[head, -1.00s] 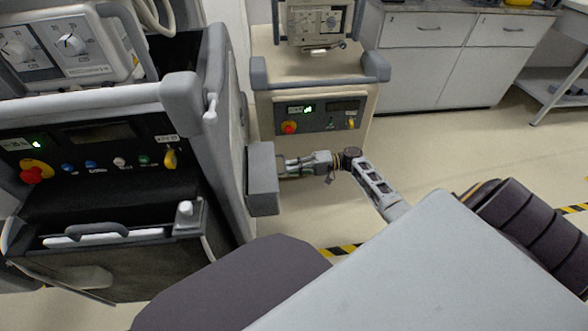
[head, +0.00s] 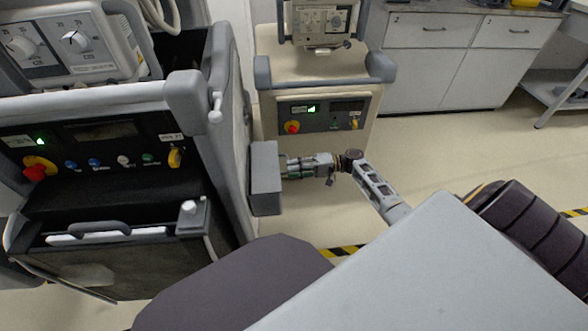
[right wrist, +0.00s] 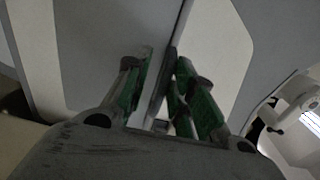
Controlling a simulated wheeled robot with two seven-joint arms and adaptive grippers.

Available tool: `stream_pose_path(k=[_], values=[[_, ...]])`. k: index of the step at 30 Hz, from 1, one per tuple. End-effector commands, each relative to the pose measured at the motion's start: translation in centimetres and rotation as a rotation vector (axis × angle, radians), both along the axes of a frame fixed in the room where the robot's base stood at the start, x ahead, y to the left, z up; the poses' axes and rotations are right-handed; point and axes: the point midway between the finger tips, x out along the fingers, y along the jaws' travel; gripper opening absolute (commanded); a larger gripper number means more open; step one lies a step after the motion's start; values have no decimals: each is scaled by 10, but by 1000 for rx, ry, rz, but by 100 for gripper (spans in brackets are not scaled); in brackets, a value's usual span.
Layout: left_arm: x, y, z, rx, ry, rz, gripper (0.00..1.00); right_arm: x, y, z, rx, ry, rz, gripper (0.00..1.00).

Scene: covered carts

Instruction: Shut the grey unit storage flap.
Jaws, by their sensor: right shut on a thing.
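The grey unit (head: 226,150) stands at the left, with knobs and a lit control panel on its front. A grey box-like part (head: 265,178) sticks out from its right side. It looks like the storage flap, though I cannot tell how far it stands open. My right gripper (head: 286,168) is at the right face of this part. In the right wrist view the green-padded fingers (right wrist: 165,60) are shut on a thin upright grey edge (right wrist: 154,100) that looks like part of the flap. The fingertips are partly hidden in the head view. My left gripper is out of view.
A second, beige cart (head: 325,72) with a small instrument on it stands behind. White cabinets (head: 435,62) line the back right. Open floor (head: 440,150) lies between them and my arm. The grey unit's front tray with a handle (head: 90,233) faces me.

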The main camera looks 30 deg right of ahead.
Motion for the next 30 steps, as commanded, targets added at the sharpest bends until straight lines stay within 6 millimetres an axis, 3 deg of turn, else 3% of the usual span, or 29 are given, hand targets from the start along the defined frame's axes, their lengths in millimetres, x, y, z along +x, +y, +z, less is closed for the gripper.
stream_pose_path(k=[11, 30], values=[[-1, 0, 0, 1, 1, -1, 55, -8, -17, -2, -5, 6, -1, 19], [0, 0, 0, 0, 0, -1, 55, -44, -94, 5, -2, 1, 2, 19]])
